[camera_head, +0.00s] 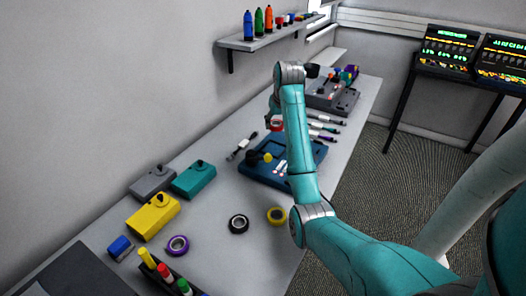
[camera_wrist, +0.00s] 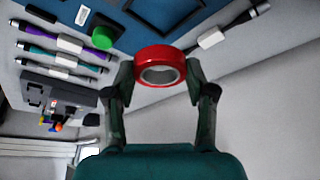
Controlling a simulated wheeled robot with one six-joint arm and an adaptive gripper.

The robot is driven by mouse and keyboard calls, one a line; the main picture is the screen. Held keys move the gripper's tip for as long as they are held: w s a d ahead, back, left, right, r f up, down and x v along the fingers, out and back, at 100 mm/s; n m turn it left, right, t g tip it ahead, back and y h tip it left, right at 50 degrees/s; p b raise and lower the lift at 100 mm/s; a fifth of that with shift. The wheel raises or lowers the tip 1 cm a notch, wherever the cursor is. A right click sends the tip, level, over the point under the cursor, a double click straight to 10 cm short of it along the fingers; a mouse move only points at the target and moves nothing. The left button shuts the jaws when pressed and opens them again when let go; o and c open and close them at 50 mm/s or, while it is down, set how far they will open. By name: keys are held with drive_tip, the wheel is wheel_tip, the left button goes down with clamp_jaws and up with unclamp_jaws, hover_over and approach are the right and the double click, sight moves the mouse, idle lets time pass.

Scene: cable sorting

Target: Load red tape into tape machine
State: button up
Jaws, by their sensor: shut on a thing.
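The red tape (camera_wrist: 160,54) is a ring held between the two fingertips of my gripper (camera_wrist: 160,74) in the wrist view, with its grey core and hole showing. In the head view the red tape (camera_head: 277,124) is partly visible beside my arm, and my gripper (camera_head: 272,112) is partly hidden there. A blue unit (camera_head: 262,172) with dark recesses lies on the table below the tape, partly behind my arm. A grey machine (camera_head: 345,103) stands farther back. I cannot tell for certain which is the tape machine.
Several cables or pens (camera_wrist: 65,60) lie between the blue unit and grey machine. Control boxes (camera_head: 152,216) stand at left. A shelf (camera_head: 262,42) hangs on the wall.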

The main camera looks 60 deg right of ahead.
hover_over(273, 149)
drive_tip(key=f, duration=0.5)
drive_tip(key=shift+s+a, duration=0.4)
drive_tip(key=shift+f, duration=2.4)
drive_tip(key=o, duration=1)
drive_tip(key=shift+f, duration=0.1)
drive_tip(key=shift+o, duration=0.2)
